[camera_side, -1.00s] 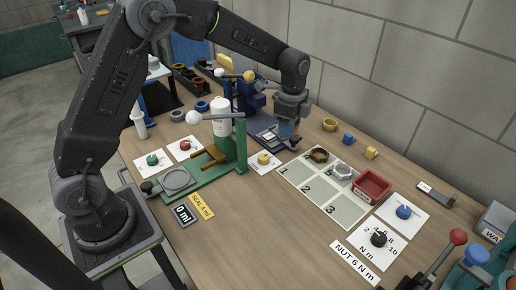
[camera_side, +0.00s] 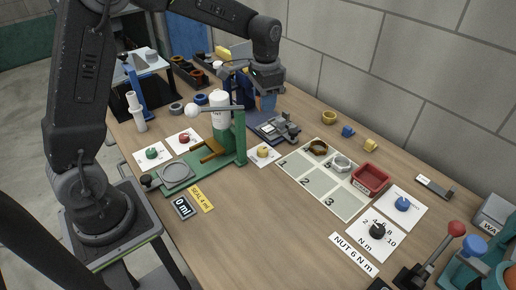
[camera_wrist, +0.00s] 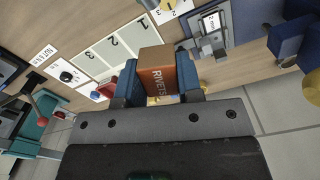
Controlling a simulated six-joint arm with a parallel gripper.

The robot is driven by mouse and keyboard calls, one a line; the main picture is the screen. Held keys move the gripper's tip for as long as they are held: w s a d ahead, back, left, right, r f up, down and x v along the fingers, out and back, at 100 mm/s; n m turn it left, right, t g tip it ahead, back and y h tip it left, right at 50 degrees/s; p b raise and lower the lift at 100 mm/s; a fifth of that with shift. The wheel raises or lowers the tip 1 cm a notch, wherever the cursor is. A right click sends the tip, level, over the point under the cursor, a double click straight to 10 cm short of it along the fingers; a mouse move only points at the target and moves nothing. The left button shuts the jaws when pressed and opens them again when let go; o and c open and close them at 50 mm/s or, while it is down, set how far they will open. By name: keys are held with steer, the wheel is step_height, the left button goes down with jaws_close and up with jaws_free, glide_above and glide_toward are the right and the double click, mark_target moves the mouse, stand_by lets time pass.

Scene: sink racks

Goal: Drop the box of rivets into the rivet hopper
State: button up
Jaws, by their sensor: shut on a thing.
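My gripper (camera_side: 265,103) is shut on the box of rivets (camera_wrist: 157,72), an orange-brown box with "RIVETS" lettering. In the wrist view the blue fingers (camera_wrist: 158,80) press on its two sides. In the side view the gripper is raised above the bench, in front of the dark blue machine (camera_side: 238,88) and over the back of its grey fixture (camera_side: 276,129). The box is mostly hidden there by the fingers. I cannot make out for certain which part is the rivet hopper; the blue machine is partly hidden behind my gripper.
A green stand (camera_side: 240,140) with a white bottle (camera_side: 220,112) is left of the gripper. A numbered board (camera_side: 318,184) and a red tray (camera_side: 370,181) lie to the right. Yellow and blue small parts sit near the wall.

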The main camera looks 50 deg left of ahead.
steer(key=w+a+r, duration=0.4)
steer(key=w+a, duration=0.2)
steer(key=a, duration=0.4)
steer(key=w+a+r, duration=0.4)
steer(key=w+a, duration=0.2)
steer(key=a, duration=0.4)
step_height(320, 180, down, 6)
steer(key=shift+s, duration=0.2)
steer(key=o, duration=1)
step_height(320, 180, up, 7)
steer(key=shift+r, duration=0.15)
